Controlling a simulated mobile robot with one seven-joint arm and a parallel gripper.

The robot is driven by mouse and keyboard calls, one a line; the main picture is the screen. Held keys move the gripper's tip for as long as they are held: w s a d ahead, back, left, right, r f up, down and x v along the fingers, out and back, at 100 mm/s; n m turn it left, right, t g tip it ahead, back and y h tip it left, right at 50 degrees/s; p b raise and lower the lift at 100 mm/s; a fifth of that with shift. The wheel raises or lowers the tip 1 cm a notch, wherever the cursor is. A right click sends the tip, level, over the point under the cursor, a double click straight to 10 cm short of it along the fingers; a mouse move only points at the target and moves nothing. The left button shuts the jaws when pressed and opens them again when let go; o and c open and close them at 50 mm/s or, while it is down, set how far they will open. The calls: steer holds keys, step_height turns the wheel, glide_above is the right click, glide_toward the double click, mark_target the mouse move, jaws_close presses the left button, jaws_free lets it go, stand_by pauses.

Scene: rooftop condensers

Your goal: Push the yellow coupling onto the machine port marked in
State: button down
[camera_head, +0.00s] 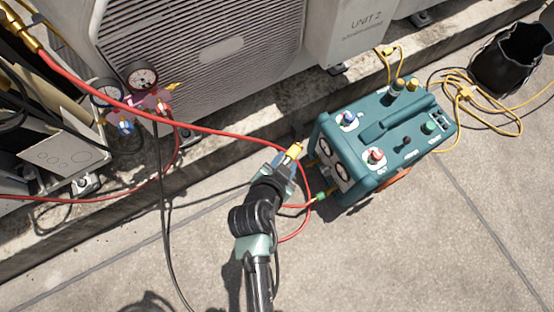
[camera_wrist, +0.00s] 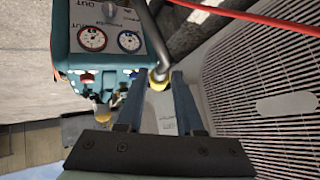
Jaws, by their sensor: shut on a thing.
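The teal machine (camera_head: 405,150) stands on the paving with two round gauges on its left end. It also shows in the wrist view (camera_wrist: 60,40), upper left. A blue-topped knob (camera_head: 348,118) and a red-topped knob (camera_head: 375,156) are on its top. The lettering is too small to tell which port is marked in. My gripper (camera_head: 288,160) is just left of the gauge end, shut on the yellow coupling (camera_head: 294,150). In the wrist view the coupling (camera_wrist: 160,78) sits between the fingertips, with a grey tube above it. Whether it touches a port is hidden.
A green fitting (camera_head: 320,197) is at the machine's lower left. A condenser (camera_head: 205,50) stands behind. A black bucket (camera_head: 510,60) and yellow cable (camera_head: 470,92) are at right. The front paving is clear.

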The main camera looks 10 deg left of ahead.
steer(key=w+a+f+m+h+b, duration=0.1)
steer(key=w+f+m+b, duration=0.15)
steer(key=f+b, duration=1.2)
steer(key=w+a+f+m+h+b, duration=0.1)
steer(key=f+m+b, duration=0.2)
steer(key=f+b, duration=1.15)
steer(key=shift+m, duration=0.25)
steer(key=shift+w+d+f+p, duration=0.3)
steer(key=shift+w+d, duration=0.15)
steer(key=shift+d, duration=0.15)
steer(key=shift+w+d+f+p, duration=0.25)
steer(key=shift+w+d, duration=0.15)
steer(key=shift+d, duration=0.15)
steer(key=shift+w+d+f+p, duration=0.3)
steer(key=shift+w+d, duration=0.15)
steer(key=shift+d, duration=0.15)
steer(key=shift+w+d+r, duration=0.1)
steer(key=shift+w+d, duration=0.3)
steer(key=shift+d, duration=0.2)
steer(key=shift+w+d, duration=0.4)
steer(key=shift+d, duration=0.2)
steer(key=shift+c, duration=2.3)
jaws_free()
steer(key=shift+s+a, duration=0.1)
steer(key=shift+a, duration=0.05)
steer(key=s+a, duration=0.4)
steer(key=a, duration=0.2)
steer(key=shift+s, duration=0.15)
steer(key=shift+d, duration=0.1)
